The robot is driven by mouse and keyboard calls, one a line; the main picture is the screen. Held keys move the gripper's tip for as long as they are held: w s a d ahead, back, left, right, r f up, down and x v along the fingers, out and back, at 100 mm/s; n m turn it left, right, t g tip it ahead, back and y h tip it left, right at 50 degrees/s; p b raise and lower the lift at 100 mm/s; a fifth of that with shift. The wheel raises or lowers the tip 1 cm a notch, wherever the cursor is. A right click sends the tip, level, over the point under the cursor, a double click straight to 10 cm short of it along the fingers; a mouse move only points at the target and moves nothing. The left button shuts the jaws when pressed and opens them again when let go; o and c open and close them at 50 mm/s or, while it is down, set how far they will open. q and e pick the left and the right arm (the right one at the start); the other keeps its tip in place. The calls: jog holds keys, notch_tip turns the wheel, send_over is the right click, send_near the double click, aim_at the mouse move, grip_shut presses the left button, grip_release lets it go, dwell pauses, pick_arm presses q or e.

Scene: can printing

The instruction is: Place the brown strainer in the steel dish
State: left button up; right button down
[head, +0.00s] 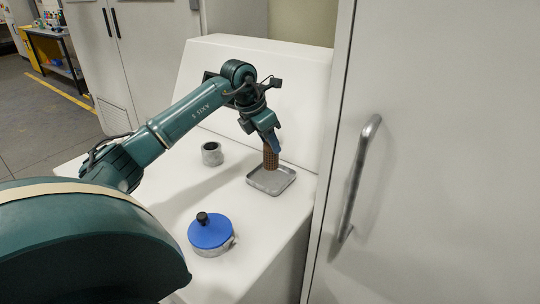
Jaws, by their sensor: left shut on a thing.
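The brown strainer (270,159) is a small perforated cylinder, upright above the steel dish. My left gripper (271,146) is shut on its top part and points down. The steel dish (284,184) is a shallow square grey tray on the white counter, near its right edge. The strainer's lower end overlaps the dish in the head view; I cannot tell whether it touches the dish floor. My right gripper is not in view.
A small grey cylindrical container (212,154) stands left of the dish. A round pot with a blue lid and black knob (210,232) stands nearer. A white cabinet door with a metal handle (357,178) is at the right. The counter between them is clear.

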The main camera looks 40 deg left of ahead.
aim_at(269, 154)
pick_arm(q)
notch_tip(269, 154, down, 4)
jog(key=shift+r, duration=0.2)
jog(key=shift+f, duration=0.3)
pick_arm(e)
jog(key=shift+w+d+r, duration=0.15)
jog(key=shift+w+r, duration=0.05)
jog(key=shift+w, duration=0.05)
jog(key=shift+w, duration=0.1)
pick_arm(q)
jog(key=shift+f, duration=0.15)
jog(key=o, duration=1)
